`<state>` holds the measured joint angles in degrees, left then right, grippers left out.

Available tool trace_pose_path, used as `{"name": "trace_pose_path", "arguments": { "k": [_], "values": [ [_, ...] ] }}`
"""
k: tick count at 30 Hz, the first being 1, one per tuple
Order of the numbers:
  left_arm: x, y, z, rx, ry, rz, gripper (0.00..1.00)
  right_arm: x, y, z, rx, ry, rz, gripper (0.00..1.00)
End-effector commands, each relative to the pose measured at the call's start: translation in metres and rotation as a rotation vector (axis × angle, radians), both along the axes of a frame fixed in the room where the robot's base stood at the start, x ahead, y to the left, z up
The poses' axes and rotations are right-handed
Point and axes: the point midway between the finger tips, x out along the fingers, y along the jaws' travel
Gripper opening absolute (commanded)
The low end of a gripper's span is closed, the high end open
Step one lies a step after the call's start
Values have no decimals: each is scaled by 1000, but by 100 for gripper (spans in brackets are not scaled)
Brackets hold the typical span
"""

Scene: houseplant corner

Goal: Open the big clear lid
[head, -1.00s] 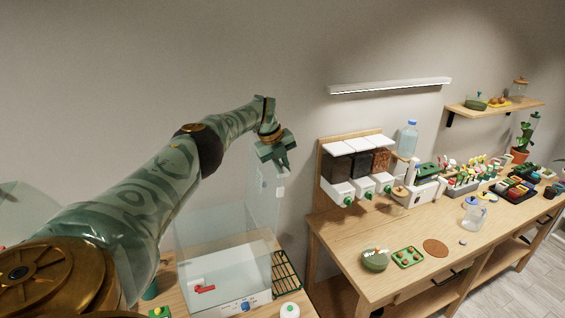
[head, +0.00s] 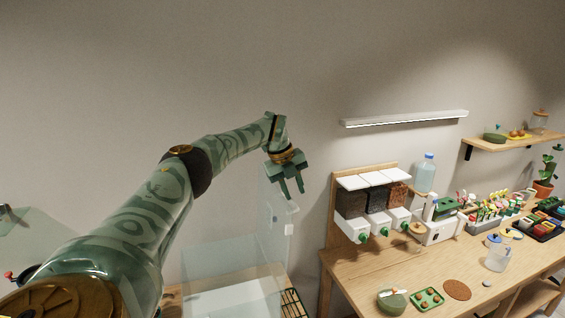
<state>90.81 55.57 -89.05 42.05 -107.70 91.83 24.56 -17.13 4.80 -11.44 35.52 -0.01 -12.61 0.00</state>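A clear box (head: 205,268) stands at the lower middle, with its lower part cut off by the frame. A tall clear panel (head: 272,232), which looks like the big lid, stands upright at the box's right side. It has a small white tab (head: 289,229) near its right edge. My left gripper (head: 291,191) is just above the panel's top, with its two green fingers pointing down and a gap between them. It holds nothing. Whether a finger touches the panel is hard to tell. My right gripper is out of view.
A dark rack (head: 292,304) lies right of the box. Another clear sheet (head: 45,237) shows at far left.

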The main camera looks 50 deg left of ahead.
Motion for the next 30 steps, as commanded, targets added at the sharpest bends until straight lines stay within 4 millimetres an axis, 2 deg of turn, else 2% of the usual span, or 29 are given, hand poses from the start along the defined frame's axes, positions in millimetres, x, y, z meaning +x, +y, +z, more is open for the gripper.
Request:
{"name": "trace_pose_path", "arguments": {
  "k": [1, 3, 6, 12, 18, 30],
  "values": [
    [-1, 1, 22, -2, -21, -1, 26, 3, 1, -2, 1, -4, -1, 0],
    [-9, 4, 41, 0, -21, 3, 26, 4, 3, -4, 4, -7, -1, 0],
    [-18, 8, 65, 2, -21, 6, 26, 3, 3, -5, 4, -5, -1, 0],
    [-30, 13, 98, 7, -18, 9, 26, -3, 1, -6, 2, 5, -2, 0],
    [-34, 15, 109, 7, -16, 12, 26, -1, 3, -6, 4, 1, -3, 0],
    [-34, 16, 108, 8, -14, 12, 26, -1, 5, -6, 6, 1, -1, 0]
  ]
}}
